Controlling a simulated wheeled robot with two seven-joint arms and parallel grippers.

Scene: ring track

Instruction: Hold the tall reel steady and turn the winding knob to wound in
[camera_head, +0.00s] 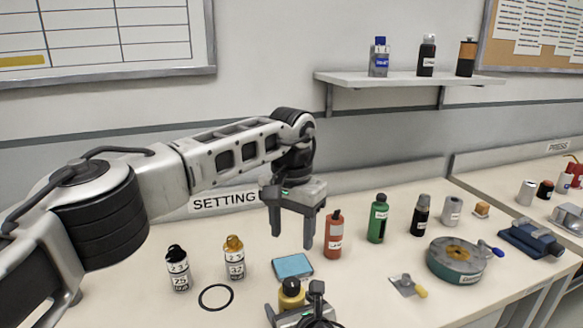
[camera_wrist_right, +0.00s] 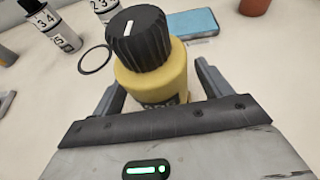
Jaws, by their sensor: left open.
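The tall reel (camera_wrist_right: 158,85) is a yellow upright cylinder with a black ribbed winding knob (camera_wrist_right: 138,38) on top. A white line marks the knob. In the head view the reel (camera_head: 291,298) stands at the bottom centre, partly hidden by my right gripper (camera_head: 304,315). In the right wrist view my right gripper (camera_wrist_right: 160,90) has one finger on each side of the reel's body, and it looks open with small gaps. The label on the reel is mostly hidden. My left gripper (camera_head: 290,235) is open and empty, pointing down above the bench, above and behind the reel.
A red bottle (camera_head: 333,240) and green bottle (camera_head: 378,222) stand behind to the right. A round green device (camera_head: 455,265) is further right.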

